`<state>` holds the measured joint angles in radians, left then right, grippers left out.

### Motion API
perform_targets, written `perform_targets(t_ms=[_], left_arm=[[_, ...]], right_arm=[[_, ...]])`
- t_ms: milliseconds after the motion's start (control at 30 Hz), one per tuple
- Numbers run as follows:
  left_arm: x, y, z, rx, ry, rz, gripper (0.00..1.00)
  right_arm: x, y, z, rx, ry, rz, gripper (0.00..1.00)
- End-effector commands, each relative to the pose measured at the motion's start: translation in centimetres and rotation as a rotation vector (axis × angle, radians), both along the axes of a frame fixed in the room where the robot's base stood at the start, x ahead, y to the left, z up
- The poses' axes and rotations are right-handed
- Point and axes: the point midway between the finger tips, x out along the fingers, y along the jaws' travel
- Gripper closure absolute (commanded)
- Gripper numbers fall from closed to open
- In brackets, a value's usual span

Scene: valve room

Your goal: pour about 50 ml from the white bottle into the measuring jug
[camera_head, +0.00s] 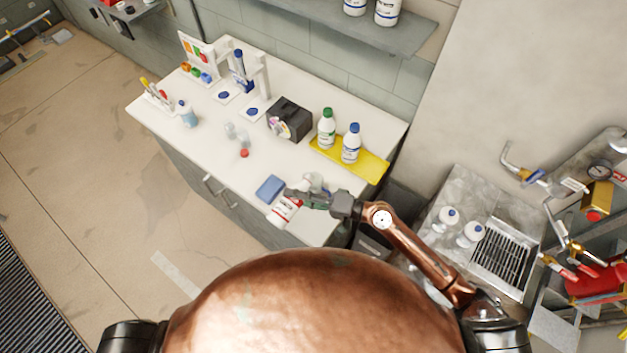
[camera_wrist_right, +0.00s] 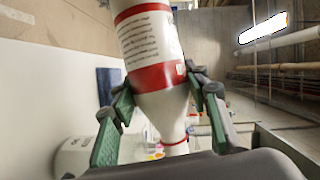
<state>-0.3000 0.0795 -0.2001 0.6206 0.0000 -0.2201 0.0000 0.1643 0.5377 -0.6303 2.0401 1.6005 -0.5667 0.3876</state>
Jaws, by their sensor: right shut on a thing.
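My right gripper (camera_head: 298,196) is shut on the white bottle (camera_head: 284,211), which has a red-and-white label, above the front of the white bench. The bottle is clearly tilted. In the right wrist view the bottle (camera_wrist_right: 150,45) lies between the green-padded fingers (camera_wrist_right: 160,105), and its narrow neck points to the lower picture edge. A whitish rounded vessel (camera_wrist_right: 82,155) shows at the lower left there, partly hidden by a finger. A pale object (camera_head: 316,182) stands just behind the gripper; I cannot tell if it is the measuring jug. No liquid stream is visible. My left gripper is out of view.
A blue pad (camera_head: 269,188) lies left of the gripper. Behind stand green-capped (camera_head: 326,130) and blue-capped (camera_head: 351,145) bottles on a yellow tray (camera_head: 372,168), and a dark box (camera_head: 290,121). Small clear vessels (camera_head: 238,134) stand mid-bench. The bench's front left is clear.

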Motion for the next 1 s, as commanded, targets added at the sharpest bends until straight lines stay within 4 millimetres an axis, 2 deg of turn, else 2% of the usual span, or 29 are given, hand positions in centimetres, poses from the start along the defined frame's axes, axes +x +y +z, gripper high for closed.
perform_targets(t_ms=[467, 1000], left_arm=[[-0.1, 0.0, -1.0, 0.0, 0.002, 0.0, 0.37], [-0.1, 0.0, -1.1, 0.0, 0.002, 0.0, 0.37]], right_arm=[[0.0, 0.0, 0.0, 0.041, 0.049, -0.001, 0.91], [-0.4, 0.4, 0.0, 0.047, 0.06, 0.0, 0.91]])
